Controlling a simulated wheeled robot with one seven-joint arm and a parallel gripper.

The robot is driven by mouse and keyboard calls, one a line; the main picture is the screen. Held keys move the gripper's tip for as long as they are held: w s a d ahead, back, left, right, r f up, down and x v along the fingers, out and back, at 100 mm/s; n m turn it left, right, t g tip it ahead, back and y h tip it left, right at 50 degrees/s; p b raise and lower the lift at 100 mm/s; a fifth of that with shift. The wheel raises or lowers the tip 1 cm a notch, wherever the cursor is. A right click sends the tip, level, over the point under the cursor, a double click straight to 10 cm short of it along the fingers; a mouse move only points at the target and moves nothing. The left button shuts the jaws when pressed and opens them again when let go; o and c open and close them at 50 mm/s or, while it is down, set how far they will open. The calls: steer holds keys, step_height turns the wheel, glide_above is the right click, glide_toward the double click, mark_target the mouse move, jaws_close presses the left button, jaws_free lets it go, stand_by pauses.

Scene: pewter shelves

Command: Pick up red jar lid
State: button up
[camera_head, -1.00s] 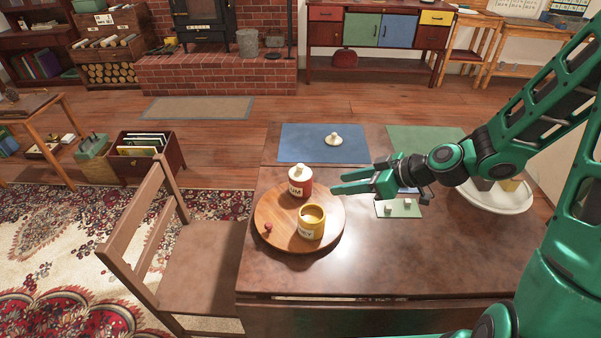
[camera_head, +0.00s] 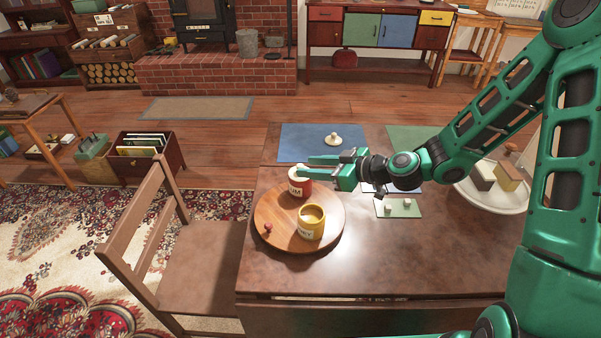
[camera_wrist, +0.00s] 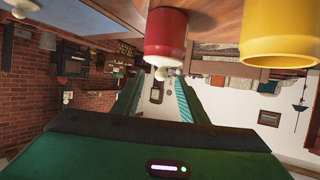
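The red jar (camera_head: 302,188) stands upright on a round wooden board (camera_head: 270,210), with its pale, knobbed lid (camera_head: 294,172) on top. My gripper (camera_head: 304,165) is level with the lid, fingers pointing left. In the wrist view, which is upside down, the red jar (camera_wrist: 166,32) hangs from the top. Its lid's knob (camera_wrist: 161,74) shows between the tips of my open gripper (camera_wrist: 159,80). The fingers are apart; I cannot tell whether either touches the lid. In the head view they partly hide the lid.
An open yellow jar (camera_head: 311,224) stands in front of the red one on the board, beside a small red knob (camera_head: 268,228). Another pale lid (camera_head: 333,139) lies on the blue mat (camera_head: 300,145). A white plate (camera_head: 490,200) with blocks is at right. The front tabletop is clear.

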mark_target(303, 166)
steer(key=x, duration=0.4)
steer(key=shift+a, duration=0.2)
jaws_close()
steer(key=shift+r, duration=0.1)
